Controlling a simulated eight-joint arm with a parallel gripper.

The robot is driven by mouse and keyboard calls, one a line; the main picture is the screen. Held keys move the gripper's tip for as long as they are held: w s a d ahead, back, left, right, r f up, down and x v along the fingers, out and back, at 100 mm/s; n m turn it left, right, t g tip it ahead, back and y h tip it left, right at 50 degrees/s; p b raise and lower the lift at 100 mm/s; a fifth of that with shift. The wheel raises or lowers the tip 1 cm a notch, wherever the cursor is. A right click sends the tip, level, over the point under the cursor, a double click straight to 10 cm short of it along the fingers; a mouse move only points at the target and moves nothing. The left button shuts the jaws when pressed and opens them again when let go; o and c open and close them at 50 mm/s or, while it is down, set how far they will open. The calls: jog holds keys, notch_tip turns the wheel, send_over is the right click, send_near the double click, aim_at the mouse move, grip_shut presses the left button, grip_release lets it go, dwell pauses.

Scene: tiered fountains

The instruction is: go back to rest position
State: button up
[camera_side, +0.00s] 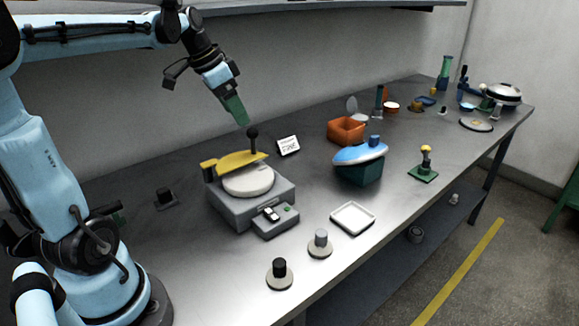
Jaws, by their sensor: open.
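My gripper (237,108) hangs above the work table, with its green fingers pointing down and to the right. It is open, and I see nothing held between the fingers. Its tips are just above a black ball-topped knob (253,133); from this angle I cannot tell the exact gap. Below stands a grey device (232,212) with a round pale plate (248,180) and a yellow arm-like piece (234,164) over it.
A small sign (288,146), an orange box (346,130), a teal bin with a blue lid (360,155), a white tray (352,218) and black and grey knobs (279,270) stand on the metal table (305,200). A shelf (250,8) runs above along the wall.

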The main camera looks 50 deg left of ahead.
jog(key=s+d+f+n+t, duration=0.1)
jog(key=s+d+f, duration=0.2)
jog(key=d, duration=0.6)
jog(key=s+d+f+n+t, duration=0.1)
jog(key=d+f, duration=0.3)
jog(key=d, duration=0.5)
jog(key=shift+s+f+t+y, duration=0.4)
jog(key=shift+s, duration=0.5)
